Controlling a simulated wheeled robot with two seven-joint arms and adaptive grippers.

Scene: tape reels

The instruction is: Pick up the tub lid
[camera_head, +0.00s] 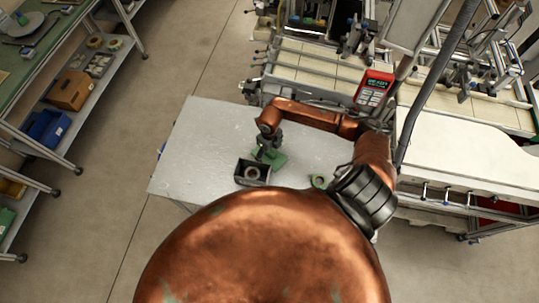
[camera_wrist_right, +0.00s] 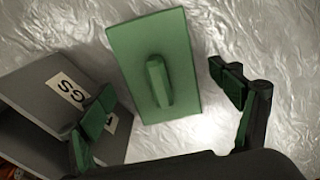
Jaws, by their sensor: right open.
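The tub lid (camera_wrist_right: 181,60) is a flat green rectangle with a raised bar handle (camera_wrist_right: 158,82) in its middle. It lies on the silvery table top beside the dark tub; in the head view, the lid (camera_head: 278,160) shows partly below my right gripper (camera_head: 267,152). In the wrist view, my right gripper (camera_wrist_right: 163,84) is open, its green-padded fingers on either side of the lid's handle and apart from it. The dark grey tub (camera_wrist_right: 28,95) with white labels stands just left of the lid. My left gripper is not in view.
In the head view, the open tub (camera_head: 243,180) holds a ring-shaped reel (camera_head: 252,173). A green reel (camera_head: 319,182) lies on the table right of it. The table's left part (camera_head: 190,150) is clear. A machine with a red handheld panel (camera_head: 374,88) stands behind.

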